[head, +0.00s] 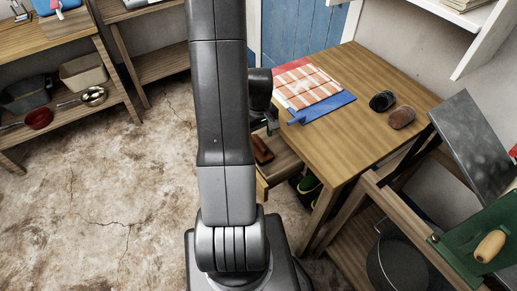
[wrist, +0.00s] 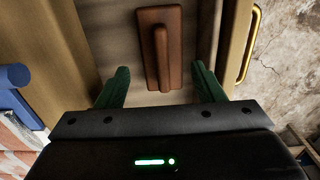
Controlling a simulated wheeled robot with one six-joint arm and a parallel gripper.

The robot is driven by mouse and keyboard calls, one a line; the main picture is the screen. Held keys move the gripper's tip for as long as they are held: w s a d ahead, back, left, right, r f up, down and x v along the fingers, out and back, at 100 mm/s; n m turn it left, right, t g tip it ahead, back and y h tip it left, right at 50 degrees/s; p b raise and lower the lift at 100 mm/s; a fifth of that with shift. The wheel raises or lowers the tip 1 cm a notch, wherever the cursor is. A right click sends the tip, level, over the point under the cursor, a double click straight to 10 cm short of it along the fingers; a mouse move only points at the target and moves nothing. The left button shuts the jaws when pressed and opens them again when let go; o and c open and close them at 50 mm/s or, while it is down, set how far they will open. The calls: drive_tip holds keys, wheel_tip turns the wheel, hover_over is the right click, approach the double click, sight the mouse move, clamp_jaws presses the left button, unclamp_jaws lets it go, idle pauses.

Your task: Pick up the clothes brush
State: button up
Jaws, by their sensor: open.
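The clothes brush (wrist: 177,48), a reddish-brown wooden block with a raised grip along its middle, lies in an open drawer (wrist: 208,30). In the head view the brush (head: 262,149) shows in the drawer (head: 287,158) under the table, partly hidden by my arm. My gripper (wrist: 160,68) is open and empty. Its two green fingers point into the drawer, one to each side of the brush in the picture. The brush appears beyond the fingertips; the height gap cannot be told.
The wooden table (head: 350,140) above the drawer holds a checked cloth (head: 308,88), a blue object (head: 325,110) and two rounded dark and brown items (head: 392,110). The drawer has a brass handle (wrist: 250,45). A rack with a pot (head: 400,265) stands right. The floor at left is clear.

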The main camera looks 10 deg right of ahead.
sight(259, 142)
drive_tip(key=shift+s+a+f, duration=0.1)
drive_tip(key=shift+f, duration=2.45)
drive_tip(key=c, duration=0.8)
drive_tip(key=shift+r, duration=5.05)
